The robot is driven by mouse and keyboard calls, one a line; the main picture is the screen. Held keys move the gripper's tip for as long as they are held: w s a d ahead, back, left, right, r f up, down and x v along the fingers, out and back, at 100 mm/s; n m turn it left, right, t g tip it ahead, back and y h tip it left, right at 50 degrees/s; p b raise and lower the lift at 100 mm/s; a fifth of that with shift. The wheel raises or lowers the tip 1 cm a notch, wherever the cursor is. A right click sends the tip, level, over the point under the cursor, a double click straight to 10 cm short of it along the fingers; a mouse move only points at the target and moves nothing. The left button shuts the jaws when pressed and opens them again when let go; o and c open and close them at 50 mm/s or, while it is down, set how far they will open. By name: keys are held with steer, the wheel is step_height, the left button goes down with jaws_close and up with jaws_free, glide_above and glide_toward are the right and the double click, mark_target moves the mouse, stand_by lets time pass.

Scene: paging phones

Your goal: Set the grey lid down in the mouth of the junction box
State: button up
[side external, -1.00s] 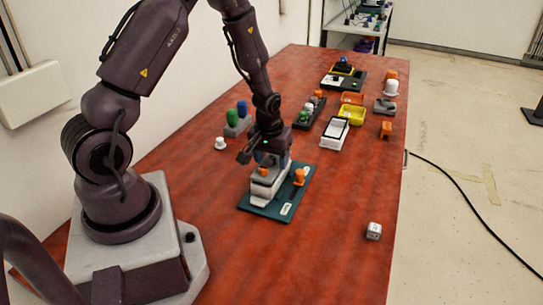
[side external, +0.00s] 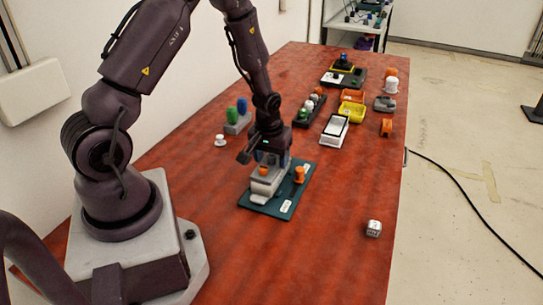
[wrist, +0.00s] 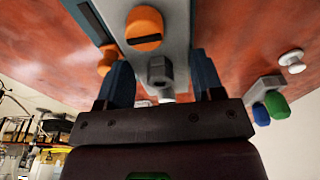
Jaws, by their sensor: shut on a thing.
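My gripper (side external: 268,160) is low over the dark green board (side external: 249,203), with its blue fingers around a grey part. In the wrist view, the fingers (wrist: 160,78) stand either side of a grey piece with a six-sided knob, which I take as the grey lid (wrist: 158,70). In the side view, the grey junction box (side external: 266,188) sits on the board under the gripper. The fingers hide its mouth, and I cannot tell whether the lid touches it.
An orange peg (side external: 299,175) stands on the board close to the gripper's right. A holder with green and blue pegs (side external: 237,118) and a white knob (side external: 220,140) are to the left. Trays stand further back. The red table's front right is mostly clear.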

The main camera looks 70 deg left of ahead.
steer(key=shift+f, duration=0.15)
steer(key=o, duration=1.2)
steer(key=shift+r, duration=3.2)
steer(key=s, duration=0.1)
steer(key=s+d+m, duration=0.1)
steer(key=s+d+g, duration=0.1)
steer(key=shift+r+h, duration=0.3)
steer(key=shift+r, duration=0.05)
steer(key=s+d+r+m+t, duration=0.1)
steer(key=s+d+r+m, duration=0.1)
steer(key=r, duration=0.5)
steer(key=s+d+r+m+t, duration=0.2)
steer(key=s+d+r+m, duration=0.1)
steer(key=s+d+r, duration=0.2)
steer(key=s+d+r+m+t, duration=0.2)
steer(key=s+d+r+m, duration=0.1)
steer(key=d+r, duration=0.4)
steer(key=shift+s+d+r+h, duration=0.1)
steer(key=shift+s+r+h, duration=0.05)
steer(key=shift+r, duration=0.7)
steer(key=shift+s+d+r+h, duration=0.1)
steer(key=shift+s+r+h, duration=0.05)
steer(key=shift+r, duration=0.7)
